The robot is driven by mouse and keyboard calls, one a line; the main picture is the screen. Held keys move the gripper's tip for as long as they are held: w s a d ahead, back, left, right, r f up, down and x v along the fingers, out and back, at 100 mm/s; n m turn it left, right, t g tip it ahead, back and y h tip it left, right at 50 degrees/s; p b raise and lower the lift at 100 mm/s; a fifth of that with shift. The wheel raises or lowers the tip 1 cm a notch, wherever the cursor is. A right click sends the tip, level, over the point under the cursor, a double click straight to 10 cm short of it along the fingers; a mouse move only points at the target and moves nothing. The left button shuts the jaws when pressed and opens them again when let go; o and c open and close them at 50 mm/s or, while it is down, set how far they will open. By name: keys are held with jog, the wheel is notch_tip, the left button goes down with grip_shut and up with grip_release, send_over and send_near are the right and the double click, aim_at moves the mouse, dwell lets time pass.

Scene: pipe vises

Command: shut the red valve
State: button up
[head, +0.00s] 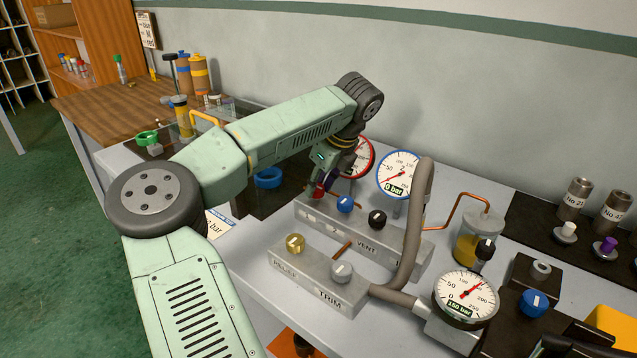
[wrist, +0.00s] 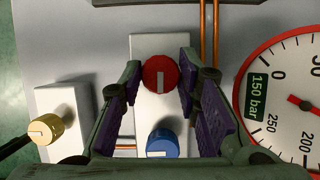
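The red valve knob (head: 318,194) is mostly hidden behind my gripper (head: 322,184) in the head view. In the wrist view the red knob (wrist: 160,74) sits on a pale block, its white line pointing down the picture. My gripper (wrist: 159,68) is open, with its purple-padded fingers on the left and right of the red knob and gaps showing on both sides. A red-rimmed gauge (wrist: 285,90) reads 150 bar; it also shows partly behind my arm in the head view (head: 361,157).
A blue knob (head: 345,203) and a black knob (head: 377,218) stand on the same block. A yellow knob (head: 295,243) and a grey knob (head: 342,271) are on the front block. A thick grey hose (head: 415,225) and a blue-rimmed gauge (head: 399,174) stand to the right.

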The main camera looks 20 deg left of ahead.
jog(key=c, duration=0.6)
jog(key=shift+f+b, duration=0.1)
jog(key=shift+b, duration=0.25)
jog(key=shift+f+m+t+b, duration=0.1)
jog(key=shift+m+t+b, duration=0.2)
jog(key=shift+m+b, duration=0.35)
jog(key=m+b, duration=0.2)
jog(key=b, duration=0.1)
jog(key=shift+a+f+t, duration=0.1)
jog(key=shift+t, duration=0.2)
jog(key=m+t+h+b, duration=0.1)
jog(key=m+b, duration=0.1)
jog(key=m, duration=0.1)
jog(key=shift+s+m+h, duration=0.1)
jog(key=shift+m+h, duration=0.2)
jog(key=shift+m, duration=0.05)
jog(key=m, duration=0.2)
jog(key=m+h, duration=0.1)
jog(key=m+h+b, duration=0.1)
jog(key=m, duration=0.1)
jog(key=shift+a+r+m+t, duration=0.15)
jog(key=shift+r+m+t, duration=0.15)
jog(key=shift+r+t, duration=0.1)
jog(key=shift+m+h+p, duration=1)
jog(key=shift+m, duration=1.5)
jog(key=shift+a+f, duration=0.1)
